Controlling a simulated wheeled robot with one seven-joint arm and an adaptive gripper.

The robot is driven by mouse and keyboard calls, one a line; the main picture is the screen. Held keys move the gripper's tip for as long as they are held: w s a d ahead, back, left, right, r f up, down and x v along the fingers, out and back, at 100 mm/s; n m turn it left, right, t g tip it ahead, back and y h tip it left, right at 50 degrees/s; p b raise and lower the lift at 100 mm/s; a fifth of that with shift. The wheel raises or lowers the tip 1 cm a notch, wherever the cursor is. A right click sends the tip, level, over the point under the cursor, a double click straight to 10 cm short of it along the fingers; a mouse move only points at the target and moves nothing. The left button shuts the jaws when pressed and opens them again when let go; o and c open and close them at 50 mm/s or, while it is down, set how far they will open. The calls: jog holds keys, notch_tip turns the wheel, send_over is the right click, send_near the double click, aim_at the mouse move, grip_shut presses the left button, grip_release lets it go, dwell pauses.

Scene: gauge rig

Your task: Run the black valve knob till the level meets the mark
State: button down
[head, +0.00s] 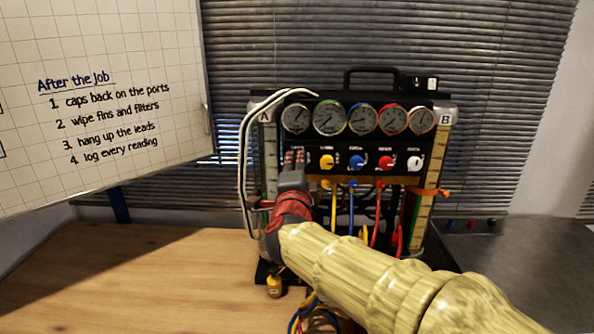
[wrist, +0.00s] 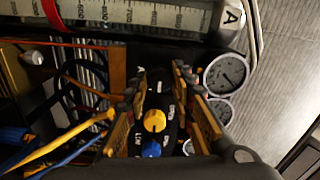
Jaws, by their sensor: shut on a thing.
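The gauge rig (head: 375,151) stands at the back of the bench. My gripper (head: 294,160) is at the left end of its knob row, left of the yellow knob (head: 327,162). In the wrist view my gripper's fingers (wrist: 158,85) close around a dark thing on the black panel, where the black valve knob fits. It is hardly told from the panel, and in the head view my gripper hides it. Cylinder A (head: 268,150), with its printed scale (wrist: 140,14), is at the left. Cylinder B (head: 435,165) is at the right, with an orange band (head: 430,191). I cannot read a liquid level.
A blue knob (head: 357,162), a red knob (head: 385,163) and a white knob (head: 414,164) continue the row below several gauges (head: 362,119). Coloured hoses (head: 351,210) hang beneath. White tubing (head: 243,150) loops at the left. The wooden bench (head: 130,270) is clear at the left.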

dwell(0.4)
jog(key=c, duration=1.5)
grip_release()
jog(key=shift+s, duration=0.1)
jog(key=s, duration=1.1)
jog(key=shift+s+a, duration=0.2)
jog(key=shift+s, duration=0.2)
